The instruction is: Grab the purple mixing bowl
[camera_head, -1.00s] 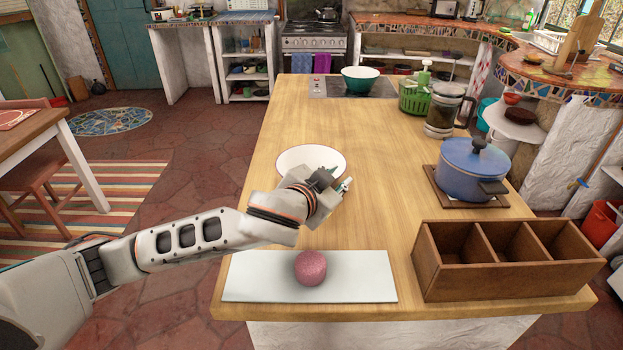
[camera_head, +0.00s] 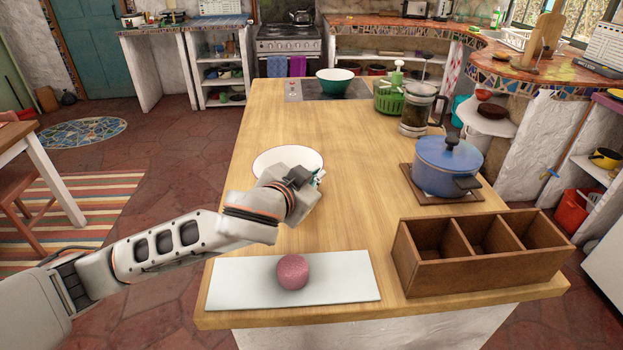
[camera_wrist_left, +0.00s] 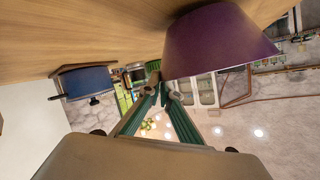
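The purple mixing bowl (camera_head: 275,157) stands upright on the wooden counter in the head view, its pale inside and thin dark rim showing. My left arm hides its front part. In the left wrist view its plain purple outside (camera_wrist_left: 217,42) is large and close, with the counter at the top of the picture. My left gripper (camera_head: 317,178) is at the bowl's near right side. In the wrist view its green fingers (camera_wrist_left: 162,88) have a narrow gap between the tips and hold nothing. The bowl is beside the tips, not between them. My right gripper is not in view.
A three-part wooden box (camera_head: 450,273) and a blue pot (camera_head: 446,170) stand to the right. A coffee press (camera_head: 416,112), green basket (camera_head: 388,100) and teal bowl (camera_head: 334,82) are farther back.

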